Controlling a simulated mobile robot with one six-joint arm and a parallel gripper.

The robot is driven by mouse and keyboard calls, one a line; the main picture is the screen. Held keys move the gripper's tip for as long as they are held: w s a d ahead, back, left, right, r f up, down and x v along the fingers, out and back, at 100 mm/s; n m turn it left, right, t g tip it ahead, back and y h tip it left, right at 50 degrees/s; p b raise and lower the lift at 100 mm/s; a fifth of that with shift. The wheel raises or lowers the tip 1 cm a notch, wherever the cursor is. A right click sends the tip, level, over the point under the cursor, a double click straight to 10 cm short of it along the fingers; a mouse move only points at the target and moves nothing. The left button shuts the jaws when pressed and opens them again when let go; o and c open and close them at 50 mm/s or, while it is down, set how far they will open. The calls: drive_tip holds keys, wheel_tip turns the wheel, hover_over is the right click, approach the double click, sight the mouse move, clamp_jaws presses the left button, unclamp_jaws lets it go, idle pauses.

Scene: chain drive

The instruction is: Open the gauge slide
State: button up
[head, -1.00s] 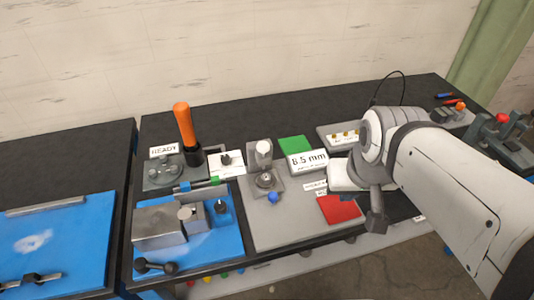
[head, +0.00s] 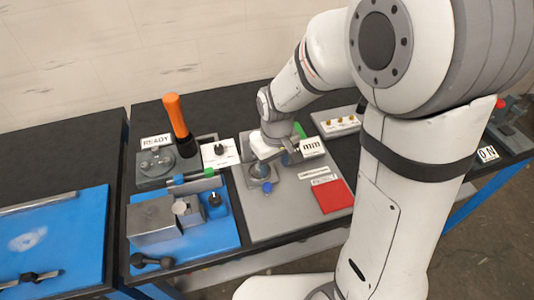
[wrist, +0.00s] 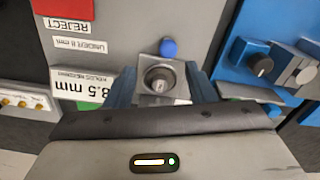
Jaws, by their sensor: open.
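The gauge (head: 262,184) stands on a grey board (head: 285,218) in the middle of the bench. It has a small plate with a round grey socket, which shows in the wrist view (wrist: 160,80). A blue ball knob (head: 266,188) sits at its front edge and also shows in the wrist view (wrist: 168,48). I cannot tell from the frames how far the slide stands out. My gripper (head: 275,163) is open and empty above the gauge. In the wrist view its two fingers (wrist: 158,72) stand either side of the socket, with the blue knob beyond them. My gripper hides the gauge's rear part.
A red reject pad (head: 333,196) and a sign reading mm (head: 312,147) lie to the right. A blue fixture (head: 190,235) with a grey block stands left. An orange-handled lever (head: 175,112) rises behind it. A brass-pin tray (head: 342,122) lies at the back.

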sight(267, 184)
drive_tip(key=a+f, duration=0.1)
drive_tip(key=w+f, duration=0.1)
drive_tip(key=shift+a+f+n, duration=0.3)
drive_tip(key=shift+a+f, duration=0.05)
drive_tip(key=shift+a, duration=0.05)
drive_tip(key=shift+f+p, duration=0.6)
drive_tip(key=shift+f, duration=3.15)
drive_tip(key=shift+c, duration=0.2)
clamp_jaws()
